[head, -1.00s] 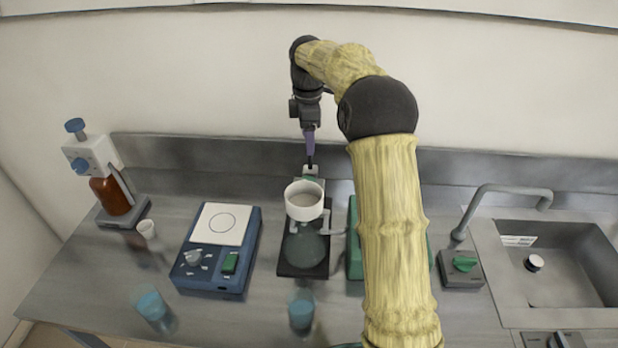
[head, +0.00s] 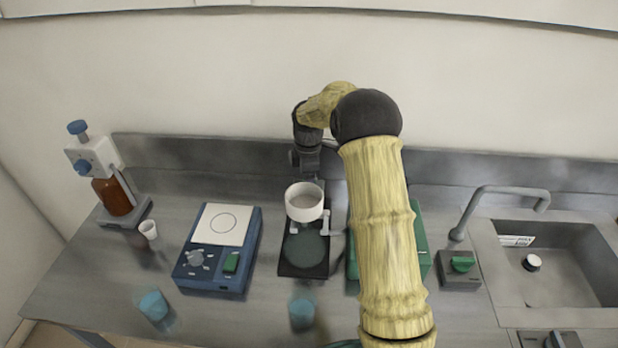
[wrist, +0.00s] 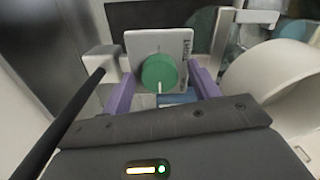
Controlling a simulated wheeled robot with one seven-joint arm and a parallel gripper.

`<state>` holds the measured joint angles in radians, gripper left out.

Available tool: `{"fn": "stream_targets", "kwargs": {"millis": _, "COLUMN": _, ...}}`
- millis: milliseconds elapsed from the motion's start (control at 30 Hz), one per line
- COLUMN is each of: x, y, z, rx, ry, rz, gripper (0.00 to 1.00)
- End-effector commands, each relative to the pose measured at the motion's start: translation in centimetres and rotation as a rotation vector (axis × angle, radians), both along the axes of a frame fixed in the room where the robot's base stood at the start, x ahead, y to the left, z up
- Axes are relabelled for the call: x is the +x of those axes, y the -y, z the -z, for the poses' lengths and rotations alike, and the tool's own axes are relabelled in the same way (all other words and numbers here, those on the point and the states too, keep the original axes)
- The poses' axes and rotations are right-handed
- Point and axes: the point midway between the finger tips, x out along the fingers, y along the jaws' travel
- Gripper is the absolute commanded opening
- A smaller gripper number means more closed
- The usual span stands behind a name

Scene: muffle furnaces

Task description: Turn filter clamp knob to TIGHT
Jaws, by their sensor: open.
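The filter clamp knob (wrist: 159,73) is a round green knob with a pale pointer line directed down in the wrist view. It sits on a white plate (wrist: 172,44) whose lettering is too small to read. My gripper (wrist: 163,90) is open. Its purple fingers stand to the left and right of the knob, with small gaps visible; I cannot tell whether either touches. The knob and fingers are hidden there behind the funnel and my wrist.
A blue hotplate (head: 215,270) stands left of the filter, and a green device (head: 420,245) stands close on its right, partly behind my arm. The back wall of the bench lies close behind. The funnel's curved side (wrist: 275,85) is near my right finger in the wrist view.

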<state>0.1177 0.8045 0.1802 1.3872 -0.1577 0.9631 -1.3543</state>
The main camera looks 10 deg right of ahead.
Motion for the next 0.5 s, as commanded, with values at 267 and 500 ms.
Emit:
{"fn": "stream_targets", "kwargs": {"millis": 267, "x": 0.0, "y": 0.01, "z": 0.0, "rx": 0.0, "ry": 0.0, "rz": 0.0, "gripper": 0.43}}
{"fn": "stream_targets", "kwargs": {"millis": 500, "x": -0.02, "y": 0.21, "z": -0.02, "rx": 0.0, "ry": -0.001, "rz": 0.001, "gripper": 0.16}}
